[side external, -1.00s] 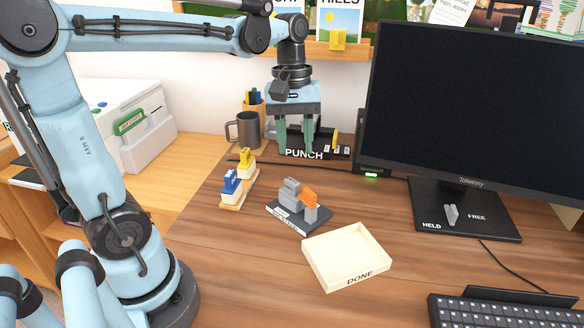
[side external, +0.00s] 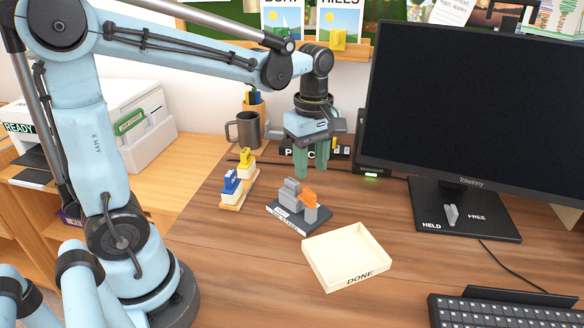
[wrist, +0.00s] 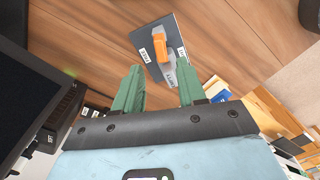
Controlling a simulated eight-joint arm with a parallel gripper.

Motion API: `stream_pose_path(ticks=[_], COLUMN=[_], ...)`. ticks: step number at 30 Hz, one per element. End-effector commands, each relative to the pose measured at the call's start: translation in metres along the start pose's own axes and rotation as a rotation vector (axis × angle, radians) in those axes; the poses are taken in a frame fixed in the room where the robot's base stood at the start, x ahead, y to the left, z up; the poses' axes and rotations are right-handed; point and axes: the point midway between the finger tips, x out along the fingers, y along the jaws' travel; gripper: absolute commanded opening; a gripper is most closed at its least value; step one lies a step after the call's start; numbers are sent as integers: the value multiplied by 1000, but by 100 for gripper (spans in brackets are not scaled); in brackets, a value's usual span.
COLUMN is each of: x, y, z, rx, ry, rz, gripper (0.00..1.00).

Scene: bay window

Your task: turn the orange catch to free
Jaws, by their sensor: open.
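The orange catch (side external: 308,195) sits on a grey post on a small dark base (side external: 284,221), beside a stepped grey block (side external: 289,191). A white label is on the base's front edge, too small to read. My gripper (side external: 311,172) points down, open and empty, above and just behind the catch, apart from it. In the wrist view the orange catch (wrist: 160,51) lies ahead of the fingertips, roughly between them in line. My gripper's green fingers (wrist: 160,82) are spread there.
A cream DONE tray (side external: 315,268) stands in front of the base. Blue and yellow pieces on a wooden block (side external: 234,200) are at left. A mug (side external: 246,130) and PUNCH box (side external: 342,150) stand behind. The monitor foot (side external: 425,195) at right bears HELD and FREE labels.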

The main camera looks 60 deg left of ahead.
Motion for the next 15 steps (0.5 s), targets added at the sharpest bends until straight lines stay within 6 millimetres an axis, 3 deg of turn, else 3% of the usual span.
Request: stream_pose_path(ticks=[9,15], x=[44,59], y=[0,0], z=[0,0], rx=[1,1], ry=[0,0], rz=[0,0], gripper=[40,40])
